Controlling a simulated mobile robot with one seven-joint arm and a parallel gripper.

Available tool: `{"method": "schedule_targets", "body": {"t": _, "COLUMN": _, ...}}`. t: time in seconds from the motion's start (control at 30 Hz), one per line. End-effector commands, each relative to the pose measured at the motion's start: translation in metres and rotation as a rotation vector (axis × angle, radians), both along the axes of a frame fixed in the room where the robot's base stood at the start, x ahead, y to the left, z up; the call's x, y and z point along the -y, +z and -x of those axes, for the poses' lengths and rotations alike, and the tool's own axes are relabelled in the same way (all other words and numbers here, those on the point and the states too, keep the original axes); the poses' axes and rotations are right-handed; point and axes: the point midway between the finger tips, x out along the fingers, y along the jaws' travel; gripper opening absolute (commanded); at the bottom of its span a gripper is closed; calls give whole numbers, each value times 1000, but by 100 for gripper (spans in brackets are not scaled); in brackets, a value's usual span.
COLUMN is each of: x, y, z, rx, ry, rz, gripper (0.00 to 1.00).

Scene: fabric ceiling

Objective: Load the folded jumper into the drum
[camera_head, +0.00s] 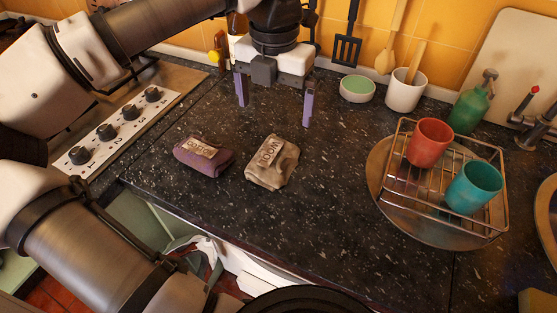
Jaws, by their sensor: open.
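Two folded garments lie side by side on the dark speckled worktop. One is a beige bundle (273,165) with a label that seems to read WOOL. The other is a purple bundle (202,161) to its left, with a label I cannot read clearly. I cannot tell by shape which is the jumper. My gripper (274,101) is open and empty, with its two purple fingers pointing down above the worktop, behind the bundles and clear of both. The drum is not clearly visible; a white appliance part (245,270) shows below the worktop's front edge, mostly hidden by my arm.
A wire rack (440,210) with a red cup (429,142) and a teal cup (474,187) stands on a round tray at the right. A hob panel with knobs (107,132) is at the left. A green-topped bowl (358,88) and utensil pot (405,92) stand behind.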

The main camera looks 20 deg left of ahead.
Motion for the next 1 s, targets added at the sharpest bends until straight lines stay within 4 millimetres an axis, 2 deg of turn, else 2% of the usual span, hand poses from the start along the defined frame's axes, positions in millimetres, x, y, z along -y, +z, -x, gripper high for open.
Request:
{"method": "schedule_targets", "body": {"t": 0.03, "x": 0, "y": -11, "z": 0, "rx": 0, "ry": -2, "rz": 2, "gripper": 100}}
{"method": "schedule_targets", "body": {"t": 0.33, "x": 2, "y": -68, "z": 0, "rx": 1, "ry": -5, "rz": 5, "gripper": 100}}
{"method": "schedule_targets", "body": {"t": 0.57, "x": 3, "y": -82, "z": -1, "rx": 1, "ry": -6, "rz": 5, "gripper": 100}}
{"method": "schedule_targets", "body": {"t": 0.87, "x": 6, "y": -125, "z": -6, "rx": 1, "ry": -5, "rz": 7, "gripper": 100}}
{"method": "schedule_targets", "body": {"t": 1.0, "x": 6, "y": -131, "z": -7, "rx": 2, "ry": -5, "rz": 5, "gripper": 100}}
